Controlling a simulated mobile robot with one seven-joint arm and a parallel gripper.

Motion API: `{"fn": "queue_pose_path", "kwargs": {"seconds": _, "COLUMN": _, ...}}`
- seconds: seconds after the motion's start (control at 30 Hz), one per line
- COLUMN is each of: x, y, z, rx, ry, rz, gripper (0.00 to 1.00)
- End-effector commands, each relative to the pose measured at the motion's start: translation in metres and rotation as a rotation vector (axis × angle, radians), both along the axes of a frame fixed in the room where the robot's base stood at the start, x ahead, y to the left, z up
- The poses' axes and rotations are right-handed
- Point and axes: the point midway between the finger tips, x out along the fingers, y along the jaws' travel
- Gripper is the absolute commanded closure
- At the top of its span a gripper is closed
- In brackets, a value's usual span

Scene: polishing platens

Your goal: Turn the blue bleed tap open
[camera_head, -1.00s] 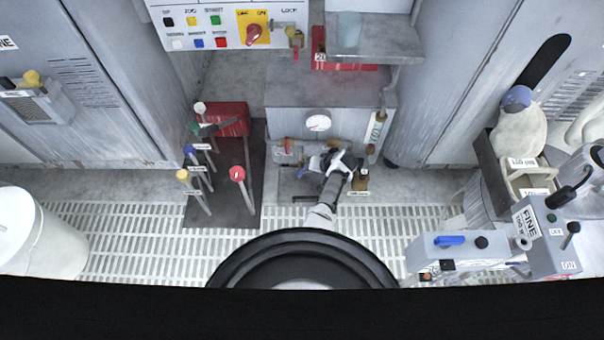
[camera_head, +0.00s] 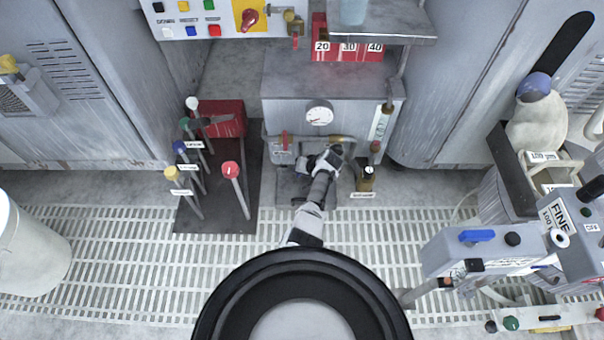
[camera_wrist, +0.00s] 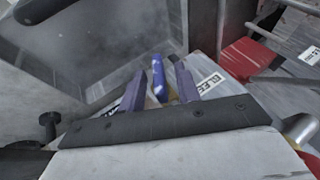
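The blue bleed tap handle (camera_wrist: 158,79) stands between the two fingers of my gripper (camera_wrist: 160,83) in the wrist view. A white label (camera_wrist: 210,83) reading in part "BLEED" is just right of the fingers. My gripper is open, with a finger on each side of the handle. I cannot tell whether either finger touches it. In the head view my gripper (camera_head: 308,165) is low at the front of the grey cabinet (camera_head: 330,88), below its round gauge (camera_head: 319,115).
Levers with coloured knobs (camera_head: 231,169) stand at left. Another blue handle (camera_head: 477,236) is on the machine at right. The grating floor (camera_head: 110,250) is clear.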

Motion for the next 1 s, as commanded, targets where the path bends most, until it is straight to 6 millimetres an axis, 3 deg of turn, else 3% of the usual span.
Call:
{"fn": "queue_pose_path", "kwargs": {"seconds": 0.23, "x": 0.0002, "y": 0.0002, "z": -0.0001, "rx": 0.0, "ry": 0.0, "rz": 0.0, "gripper": 0.67}}
{"fn": "queue_pose_path", "kwargs": {"seconds": 0.5, "x": 0.0001, "y": 0.0001, "z": -0.0002, "rx": 0.0, "ry": 0.0, "rz": 0.0, "gripper": 1.0}}
{"fn": "queue_pose_path", "kwargs": {"seconds": 0.77, "x": -0.0006, "y": 0.0009, "z": 0.0016, "rx": -0.046, "ry": 0.002, "rz": 0.003, "gripper": 1.0}}
{"fn": "queue_pose_path", "kwargs": {"seconds": 1.0, "x": -0.0013, "y": 0.0036, "z": 0.0019, "rx": -0.289, "ry": 0.003, "rz": 0.005, "gripper": 1.0}}
